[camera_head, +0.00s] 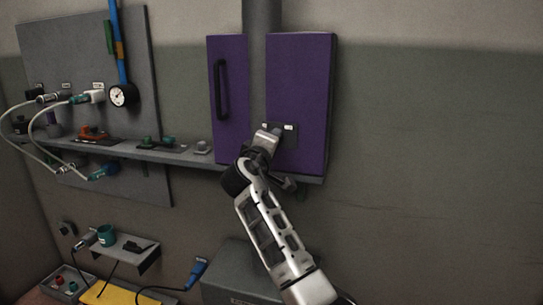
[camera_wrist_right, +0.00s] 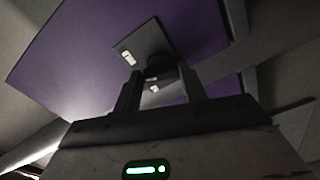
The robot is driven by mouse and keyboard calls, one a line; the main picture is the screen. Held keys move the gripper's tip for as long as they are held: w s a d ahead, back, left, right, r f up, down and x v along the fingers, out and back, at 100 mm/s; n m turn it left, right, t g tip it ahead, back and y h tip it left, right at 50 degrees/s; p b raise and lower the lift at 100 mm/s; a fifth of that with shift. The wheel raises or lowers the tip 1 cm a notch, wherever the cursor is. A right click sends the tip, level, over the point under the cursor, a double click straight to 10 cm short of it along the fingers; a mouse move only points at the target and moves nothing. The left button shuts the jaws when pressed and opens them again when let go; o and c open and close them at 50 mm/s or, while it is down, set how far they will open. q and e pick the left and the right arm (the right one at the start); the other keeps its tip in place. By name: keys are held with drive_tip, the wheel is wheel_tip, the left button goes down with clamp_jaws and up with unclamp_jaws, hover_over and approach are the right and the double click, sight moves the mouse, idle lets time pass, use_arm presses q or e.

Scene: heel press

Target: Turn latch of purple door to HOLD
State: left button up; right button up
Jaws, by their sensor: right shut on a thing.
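The purple door stands on the wall as two purple panels, a narrower left panel (camera_head: 230,75) with a black handle (camera_head: 222,90) and a wider right panel (camera_head: 302,85). A dark latch plate (camera_head: 291,137) with small white labels sits low on the right panel. My right gripper (camera_head: 271,131) is at this plate and hides much of it. In the right wrist view, the two fingers (camera_wrist_right: 160,85) are shut on the dark latch knob (camera_wrist_right: 158,69), in front of the plate (camera_wrist_right: 152,40). The label text is too small to read. My left gripper is not in view.
A grey shelf (camera_head: 185,156) runs along the wall under the purple panels, with several small fittings on it. A grey board (camera_head: 60,45) with cables and a gauge (camera_head: 123,95) is at left. A grey box (camera_head: 240,262) stands below. The wall at right is clear.

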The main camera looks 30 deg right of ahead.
use_arm(q)
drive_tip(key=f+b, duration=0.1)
drive_tip(key=b, duration=0.3)
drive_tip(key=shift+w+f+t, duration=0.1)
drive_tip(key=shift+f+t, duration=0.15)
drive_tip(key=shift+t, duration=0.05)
use_arm(e)
drive_tip(key=m, duration=0.4)
drive_tip(key=shift+a+f+m, duration=0.1)
drive_tip(key=shift+f+m, duration=0.05)
drive_tip(key=shift+m, duration=0.25)
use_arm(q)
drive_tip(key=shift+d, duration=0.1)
use_arm(e)
drive_tip(key=o, duration=1)
use_arm(q)
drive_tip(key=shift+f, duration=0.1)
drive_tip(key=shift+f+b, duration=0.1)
drive_tip(key=shift+b, duration=0.4)
use_arm(e)
drive_tip(key=v, duration=1.6)
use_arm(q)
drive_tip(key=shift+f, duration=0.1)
